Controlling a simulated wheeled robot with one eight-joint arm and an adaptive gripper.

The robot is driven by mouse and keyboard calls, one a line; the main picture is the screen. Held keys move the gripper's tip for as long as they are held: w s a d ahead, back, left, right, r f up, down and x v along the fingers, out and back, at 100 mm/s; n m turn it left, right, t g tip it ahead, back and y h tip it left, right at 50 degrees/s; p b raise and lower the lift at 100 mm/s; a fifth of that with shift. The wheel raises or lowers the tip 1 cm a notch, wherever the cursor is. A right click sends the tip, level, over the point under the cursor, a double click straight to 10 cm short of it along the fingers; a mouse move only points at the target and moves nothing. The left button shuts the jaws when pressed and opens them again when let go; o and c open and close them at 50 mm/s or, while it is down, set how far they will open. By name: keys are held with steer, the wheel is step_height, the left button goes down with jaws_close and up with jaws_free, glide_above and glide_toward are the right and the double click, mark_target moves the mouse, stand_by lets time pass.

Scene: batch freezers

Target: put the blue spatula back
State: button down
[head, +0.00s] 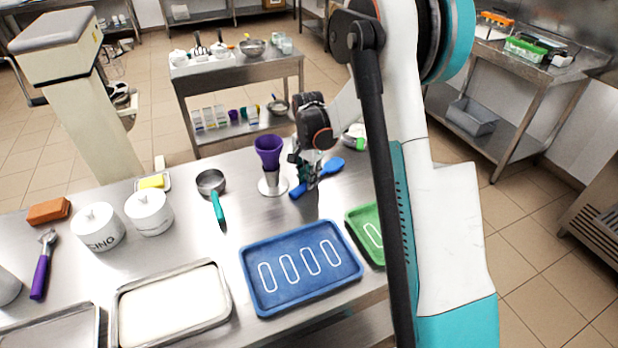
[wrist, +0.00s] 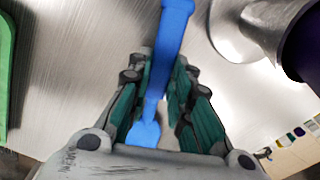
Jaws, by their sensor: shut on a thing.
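The blue spatula (head: 335,165) is at the back right of the steel table in the head view. Its wide end points right and its handle end shows lower left of the fingers. My gripper (head: 307,181) points down and is shut on it. In the wrist view the blue spatula (wrist: 172,22) runs between the green-padded fingers of my gripper (wrist: 157,85). I cannot tell whether it touches the table or hangs just above. A purple cone-shaped piece (head: 268,150) stands in a metal holder (head: 272,184) just left of my gripper.
A blue tray (head: 257,300) with white outlines lies in front, with a green tray (head: 362,222) right of it, partly hidden by my arm. A teal-handled scoop (head: 211,183), white pots (head: 149,212), a white-filled pan (head: 170,308) and a yellow sponge (head: 152,182) stand to the left.

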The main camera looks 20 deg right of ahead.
steer(key=shift+f, duration=0.15)
steer(key=c, duration=1.4)
jaws_free()
steer(key=shift+c, duration=0.2)
